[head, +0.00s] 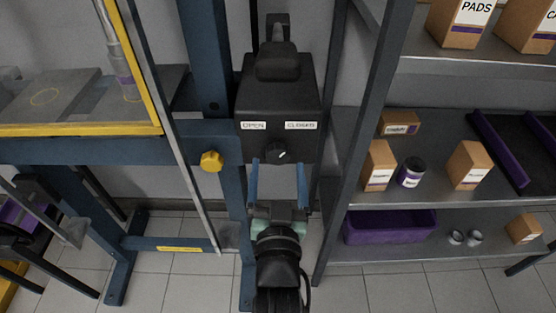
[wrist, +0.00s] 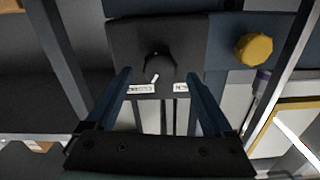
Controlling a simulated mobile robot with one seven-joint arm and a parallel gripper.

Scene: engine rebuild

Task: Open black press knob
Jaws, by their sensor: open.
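The black press knob (head: 277,152) is on the front of a dark control box (head: 277,88), below the labels OPEN (head: 253,125) and CLOSED (head: 301,125). Its white mark leans toward the CLOSED label. The knob also shows in the wrist view (wrist: 160,66), where the box appears upside down. My gripper (head: 278,164) is open and empty, with its two blue fingers pointing at the box. The knob lies between the fingertips in both views. I cannot tell whether the fingertips reach as far as the knob.
A yellow knob (head: 210,161) is on the blue press frame left of the box. A yellow-edged guard (head: 85,130) stands farther left. A grey shelf post (head: 362,130) rises close on the right. Shelves beyond it hold boxes and a purple bin (head: 390,227).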

